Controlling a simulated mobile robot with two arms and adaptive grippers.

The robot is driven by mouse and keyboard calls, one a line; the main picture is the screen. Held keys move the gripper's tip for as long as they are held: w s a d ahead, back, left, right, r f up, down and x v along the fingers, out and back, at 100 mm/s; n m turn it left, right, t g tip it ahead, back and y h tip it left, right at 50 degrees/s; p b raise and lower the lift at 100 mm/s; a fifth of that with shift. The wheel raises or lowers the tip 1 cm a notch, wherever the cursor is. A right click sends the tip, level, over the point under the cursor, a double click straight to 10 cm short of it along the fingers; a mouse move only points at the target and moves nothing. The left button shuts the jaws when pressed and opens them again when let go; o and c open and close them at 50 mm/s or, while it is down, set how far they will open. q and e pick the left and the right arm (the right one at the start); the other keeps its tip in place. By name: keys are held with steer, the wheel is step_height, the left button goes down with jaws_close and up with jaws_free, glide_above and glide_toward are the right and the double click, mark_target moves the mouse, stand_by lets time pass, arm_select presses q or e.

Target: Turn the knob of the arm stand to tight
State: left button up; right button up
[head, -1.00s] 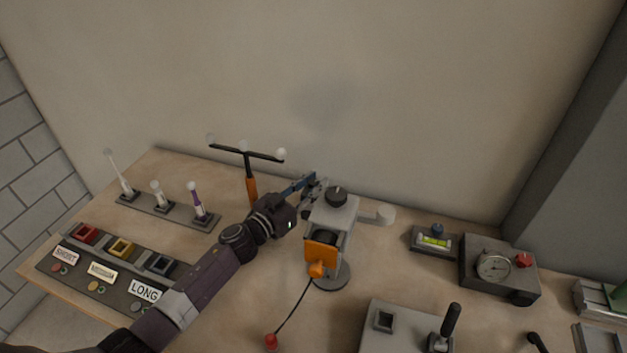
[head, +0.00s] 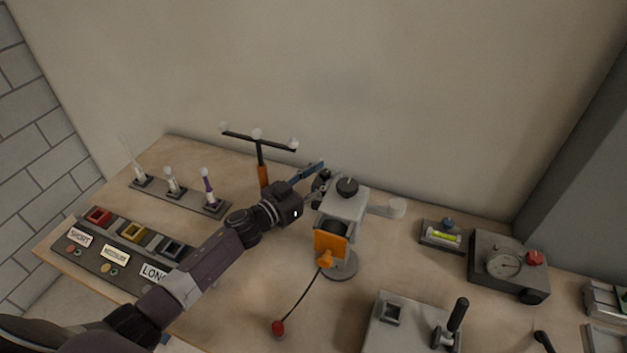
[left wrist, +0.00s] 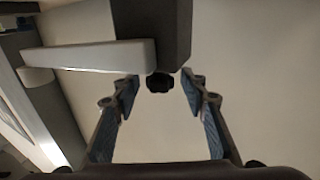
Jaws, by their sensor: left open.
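The arm stand (head: 343,208) is a grey block on a round base. It has a black round knob (head: 347,187) on top, an orange part (head: 330,246) in front and a pale arm (head: 396,207) to the right. My left gripper (head: 319,178) is open at the stand's back left side, its blue fingers apart. In the left wrist view a small black knob (left wrist: 160,82) at the edge of a dark grey block (left wrist: 164,35) lies between the open fingertips (left wrist: 160,80), with a gap on both sides. No marking for tight is readable. My right gripper is not in view.
A dark T-shaped rack with an orange post (head: 262,175) stands just left of the gripper. A red-ended cord (head: 278,327) hangs from the orange part. A gauge box (head: 505,265) and a level (head: 441,236) are to the right. The wall is close behind.

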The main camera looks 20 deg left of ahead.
arm_select(q)
steer(key=v, duration=1.1)
steer(key=shift+s+a, duration=0.15)
steer(key=shift+s, duration=0.1)
steer(key=shift+o, duration=0.2)
steer(key=w+d+r+n+g+y+p, duration=0.2)
steer(key=d+r+n+g+y+p, duration=0.1)
steer(key=d+r+n+y+p, duration=0.25)
steer(key=shift+m+y, duration=0.55)
steer(key=shift+y, duration=0.1)
steer(key=shift+s+a+f+p+x, duration=0.15)
steer(key=shift+f+p+x, duration=0.1)
steer(key=shift+x, duration=1.2)
steer(key=shift+a+f+p+x, duration=0.15)
steer(key=shift+p+x, duration=0.1)
steer(key=shift+x, duration=1.15)
steer(key=shift+s+a+f+p+x, duration=0.15)
steer(key=shift+p+x, duration=0.1)
steer(key=shift+x, duration=1.2)
steer(key=shift+w, duration=0.1)
